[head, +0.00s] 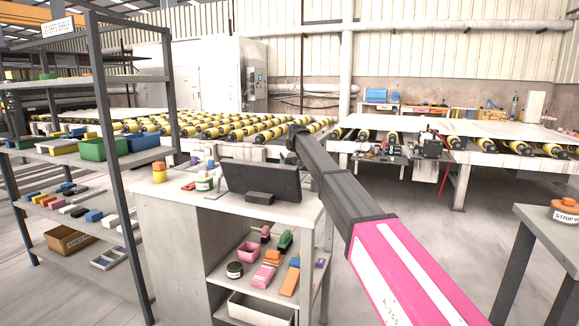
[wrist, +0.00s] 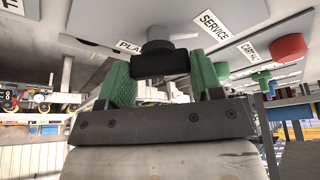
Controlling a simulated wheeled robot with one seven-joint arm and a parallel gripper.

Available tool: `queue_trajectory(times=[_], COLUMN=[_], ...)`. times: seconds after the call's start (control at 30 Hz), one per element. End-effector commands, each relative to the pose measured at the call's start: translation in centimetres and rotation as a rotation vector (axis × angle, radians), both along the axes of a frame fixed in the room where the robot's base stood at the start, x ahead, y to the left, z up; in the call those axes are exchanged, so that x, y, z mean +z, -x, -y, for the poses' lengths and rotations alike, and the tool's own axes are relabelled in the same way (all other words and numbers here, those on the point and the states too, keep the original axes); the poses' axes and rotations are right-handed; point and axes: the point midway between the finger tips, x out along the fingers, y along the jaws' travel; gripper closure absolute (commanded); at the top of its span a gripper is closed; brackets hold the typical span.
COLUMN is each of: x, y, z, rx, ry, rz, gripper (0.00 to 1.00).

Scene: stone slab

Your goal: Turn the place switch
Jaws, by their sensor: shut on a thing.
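In the wrist view a dark knob with a bar handle (wrist: 160,63) sits on a grey panel (wrist: 103,20), beside a label of which "PLA" (wrist: 130,46) shows; the rest is covered. My gripper (wrist: 160,76) has its green fingers on both sides of the handle, shut on it. The knob's exact angle is hard to tell. In the head view a dark tilted panel (head: 262,181) stands on the bench, its marked face not showing; my arm reaches beyond it and the gripper is hidden.
A red knob (wrist: 289,47) and a green knob (wrist: 261,76) stand on the right of the wrist view.

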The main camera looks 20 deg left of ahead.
Motion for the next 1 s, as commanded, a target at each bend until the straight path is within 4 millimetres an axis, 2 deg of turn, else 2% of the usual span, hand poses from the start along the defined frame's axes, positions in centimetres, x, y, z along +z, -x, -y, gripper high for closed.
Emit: queue_trajectory(times=[0.3,0.8,0.83,0.87,0.9,1.0], x=[0.01,0.01,0.01,0.01,0.01,0.01], y=[0.08,0.08,0.08,0.08,0.07,0.06], z=[-0.06,-0.04,-0.04,-0.04,-0.04,-0.04], rx=[-0.107,-0.126,-0.125,-0.125,-0.125,-0.124], ry=[0.000,0.000,0.000,0.000,0.000,0.000], rz=[-0.001,-0.002,-0.001,-0.001,-0.001,-0.001], gripper=[0.64,0.64,0.31,0.21,0.15,0.15])
